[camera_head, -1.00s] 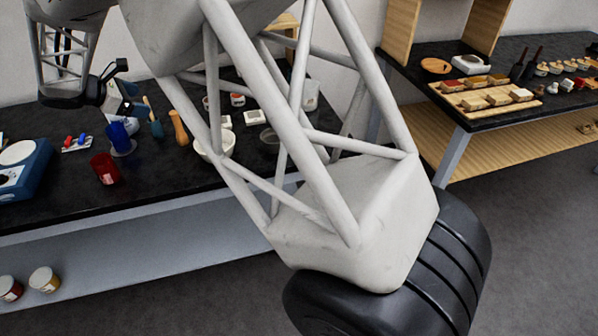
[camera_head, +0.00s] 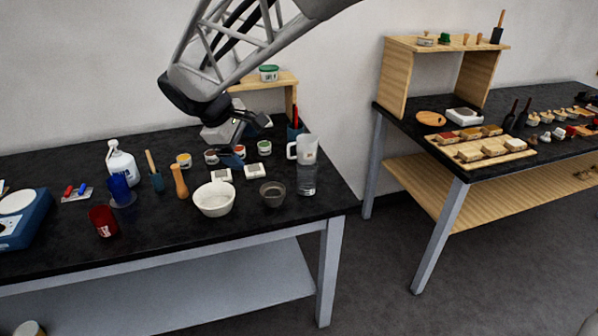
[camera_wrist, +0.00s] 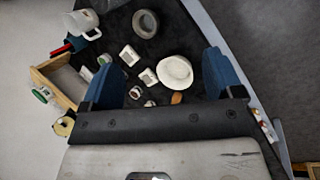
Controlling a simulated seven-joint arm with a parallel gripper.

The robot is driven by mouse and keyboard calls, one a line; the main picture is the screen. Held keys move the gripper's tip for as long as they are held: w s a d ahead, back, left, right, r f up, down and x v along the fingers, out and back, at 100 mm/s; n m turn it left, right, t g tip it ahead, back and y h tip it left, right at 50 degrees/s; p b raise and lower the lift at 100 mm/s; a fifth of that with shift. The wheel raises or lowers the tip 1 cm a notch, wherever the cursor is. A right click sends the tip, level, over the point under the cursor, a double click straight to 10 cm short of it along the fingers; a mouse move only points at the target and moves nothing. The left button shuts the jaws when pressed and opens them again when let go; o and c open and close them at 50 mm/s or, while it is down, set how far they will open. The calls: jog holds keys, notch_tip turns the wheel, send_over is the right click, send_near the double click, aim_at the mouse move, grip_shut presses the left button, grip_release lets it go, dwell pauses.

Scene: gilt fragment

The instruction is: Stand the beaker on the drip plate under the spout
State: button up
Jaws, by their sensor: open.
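My gripper (camera_head: 236,152) is above the back of the black table, near the small jars and square white dishes. In the wrist view its blue fingers are apart and nothing is between them (camera_wrist: 163,84). A clear glass vessel (camera_head: 307,181), perhaps the beaker, stands at the table's right end in front of a white jug (camera_head: 303,149). A blue cup (camera_head: 119,187) stands at left on or against a clear round base (camera_head: 125,203); I cannot tell whether this is the drip plate. A red cup (camera_head: 103,221) stands near the front edge. I cannot make out a spout with certainty.
A white bowl (camera_head: 213,200) and a dark grey bowl (camera_head: 272,193) stand near the front edge. A wooden pestle (camera_head: 179,182), a white bottle (camera_head: 121,161) and a blue scale (camera_head: 22,220) are left. A wooden shelf (camera_wrist: 47,79) stands at the back. A second table is right.

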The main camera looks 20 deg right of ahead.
jog(key=s+d+f+m+y, duration=0.1)
jog(key=s+d+m, duration=0.2)
jog(key=s, duration=0.6)
jog(key=s+d+f+m+y, duration=0.1)
jog(key=s+d+m, duration=0.3)
jog(key=s, duration=0.5)
jog(key=s+d+f+m+y, duration=0.1)
jog(key=s+d+m, duration=0.3)
jog(key=s, duration=0.5)
jog(key=shift+d+f+t+y, duration=0.15)
jog(key=shift+f+t+y, duration=0.25)
jog(key=shift+y, duration=0.5)
